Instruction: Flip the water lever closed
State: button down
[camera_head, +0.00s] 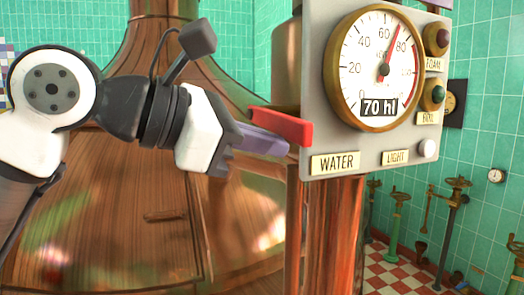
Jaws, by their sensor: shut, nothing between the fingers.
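The water lever (285,124) is a red handle at the lower left edge of the grey control panel, just above the WATER label (335,163). It sticks out to the left from the panel side and tips slightly down toward the right. My gripper (282,149) comes in from the left, with its purple fingers together and nothing held. The fingers lie just below and in front of the lever, very near its underside. I cannot tell whether they touch it. The lever's pivot is not clearly visible.
A large copper kettle (110,225) fills the space behind my arm. Green valves stand at the right.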

jog(key=shift+s+r, duration=0.1)
jog(key=shift+r, duration=0.55)
notch_tip(320, 180, down, 5)
jog(key=b, duration=0.4)
jog(key=w+v, duration=0.1)
jog(key=v, duration=0.9)
jog(key=shift+a+r+b, duration=0.2)
jog(key=shift+r+b, duration=0.05)
jog(key=shift+b, duration=0.15)
jog(key=shift+w, duration=0.1)
